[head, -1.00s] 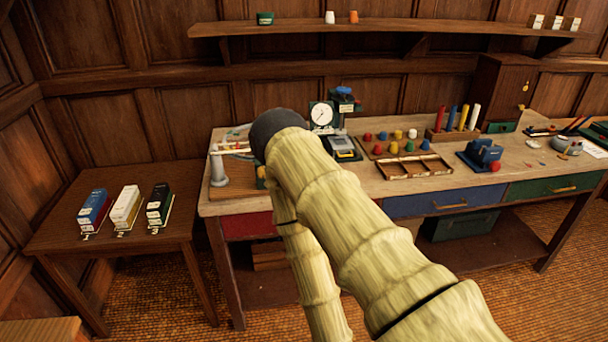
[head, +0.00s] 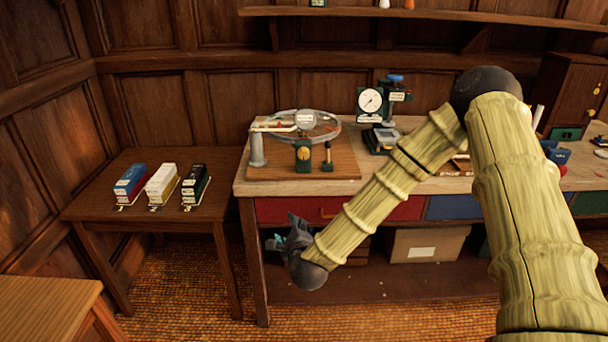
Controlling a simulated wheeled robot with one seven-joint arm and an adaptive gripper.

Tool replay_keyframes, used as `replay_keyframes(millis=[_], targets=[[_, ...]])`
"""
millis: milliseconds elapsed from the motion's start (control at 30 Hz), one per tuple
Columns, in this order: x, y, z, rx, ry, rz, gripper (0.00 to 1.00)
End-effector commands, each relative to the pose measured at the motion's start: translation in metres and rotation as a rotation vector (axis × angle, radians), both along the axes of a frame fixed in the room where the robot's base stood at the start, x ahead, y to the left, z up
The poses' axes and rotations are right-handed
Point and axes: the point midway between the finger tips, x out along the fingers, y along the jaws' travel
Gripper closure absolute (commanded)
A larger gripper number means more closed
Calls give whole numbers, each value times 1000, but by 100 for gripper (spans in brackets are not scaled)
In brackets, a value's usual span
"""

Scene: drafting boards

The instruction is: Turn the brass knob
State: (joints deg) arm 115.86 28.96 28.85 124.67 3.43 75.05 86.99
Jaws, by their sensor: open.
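A round brass knob (head: 303,154) sits on the front of a small dark green block (head: 303,166). The block stands on a wooden board (head: 345,165) at the left end of the long workbench. My gripper (head: 281,240) is dark, open and seemingly empty.
A dial gauge (head: 370,103) stands to the right. A side table (head: 145,225) at left holds three model blocks. My arm hides the bench's middle.

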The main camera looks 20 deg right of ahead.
Motion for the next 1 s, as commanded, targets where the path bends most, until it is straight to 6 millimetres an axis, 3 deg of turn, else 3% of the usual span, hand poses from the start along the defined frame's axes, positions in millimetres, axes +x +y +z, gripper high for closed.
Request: replay_keyframes(millis=[33, 100, 200, 400, 667, 1000], targets=[[18, -11, 17, 99, -70, -70, 42], [37, -25, 48, 233, -158, -152, 42], [55, -44, 84, 392, -265, -241, 42], [70, -66, 126, 574, -390, -326, 42], [89, -75, 135, 603, -409, -338, 42], [141, -89, 135, 601, -409, -338, 42]])
